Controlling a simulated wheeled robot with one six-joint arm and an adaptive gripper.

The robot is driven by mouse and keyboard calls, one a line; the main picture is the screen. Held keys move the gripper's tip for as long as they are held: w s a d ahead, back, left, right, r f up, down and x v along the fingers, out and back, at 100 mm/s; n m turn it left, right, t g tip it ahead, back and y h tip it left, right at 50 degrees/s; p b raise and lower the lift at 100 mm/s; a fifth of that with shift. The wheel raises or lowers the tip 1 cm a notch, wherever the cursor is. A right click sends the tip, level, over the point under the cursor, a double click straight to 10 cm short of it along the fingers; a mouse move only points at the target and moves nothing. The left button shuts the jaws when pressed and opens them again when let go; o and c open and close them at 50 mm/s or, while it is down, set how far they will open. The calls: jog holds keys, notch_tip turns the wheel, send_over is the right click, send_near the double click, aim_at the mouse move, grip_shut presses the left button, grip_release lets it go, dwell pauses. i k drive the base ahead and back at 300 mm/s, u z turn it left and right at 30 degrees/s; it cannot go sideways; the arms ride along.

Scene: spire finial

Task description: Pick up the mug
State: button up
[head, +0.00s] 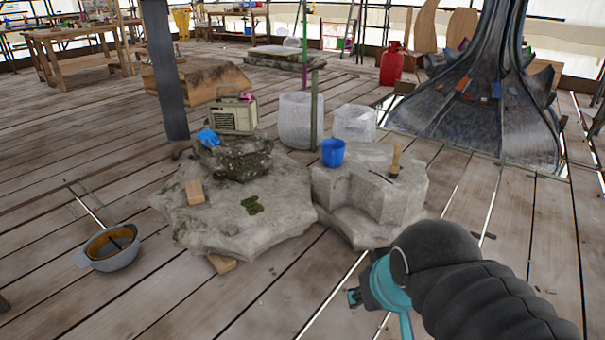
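A blue mug (333,152) stands upright on the left part of the top of a pale stone block, near the middle of the head view. My gripper (376,312) is at the lower right, at the end of my black-sleeved arm. Its teal fingers are spread apart, and nothing shows between them. It is in front of the stone block and well apart from the mug. The lower finger is cut off by the picture's bottom edge.
The stone block (362,190) also bears a wooden-handled tool (394,162). To its left, a larger rock (238,222) carries a radio (233,115), a blue cloth-like item (207,138) and a wood block (195,192).

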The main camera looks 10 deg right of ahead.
aim_at(333, 155)
jog(key=z, duration=0.25)
jog(key=i, duration=2.25)
jog(key=z, duration=0.05)
